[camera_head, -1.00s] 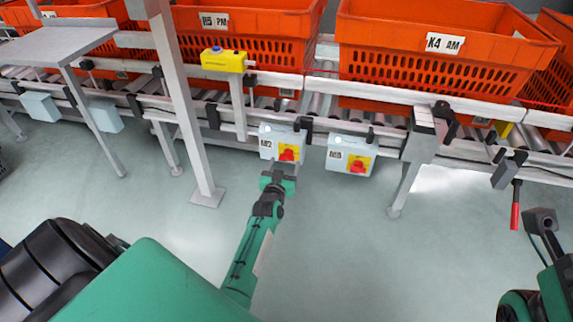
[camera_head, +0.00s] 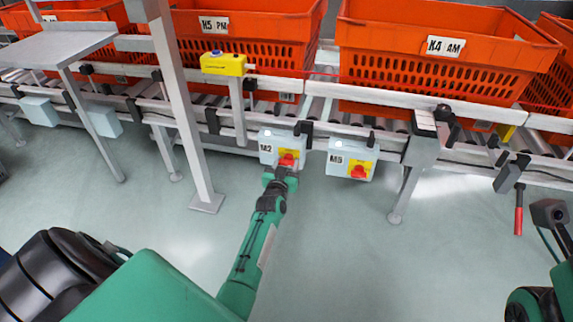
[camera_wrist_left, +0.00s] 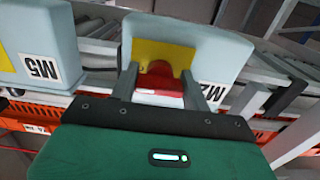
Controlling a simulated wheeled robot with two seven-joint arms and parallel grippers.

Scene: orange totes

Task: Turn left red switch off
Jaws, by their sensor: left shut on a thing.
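The left switch box, M2 (camera_head: 268,146), is a pale blue-grey box on the conveyor's front rail. Its red switch (camera_head: 287,159) sits on a yellow plate. In the left wrist view, M2 (camera_wrist_left: 228,48) shows with its yellow plate (camera_wrist_left: 150,52) and red switch (camera_wrist_left: 160,82). My left gripper (camera_head: 284,168) is at the switch, and the wrist view shows its fingers (camera_wrist_left: 161,88) on either side, shut on the red switch. The fingers hide part of it. The right box, M5 (camera_head: 340,150), has its own red switch (camera_head: 358,172), untouched.
Orange totes (camera_head: 440,50) stand on the roller conveyor behind the boxes. A metal post (camera_head: 181,100) stands left of M2. A yellow box (camera_head: 222,63) sits on a bracket above. The floor in front is clear.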

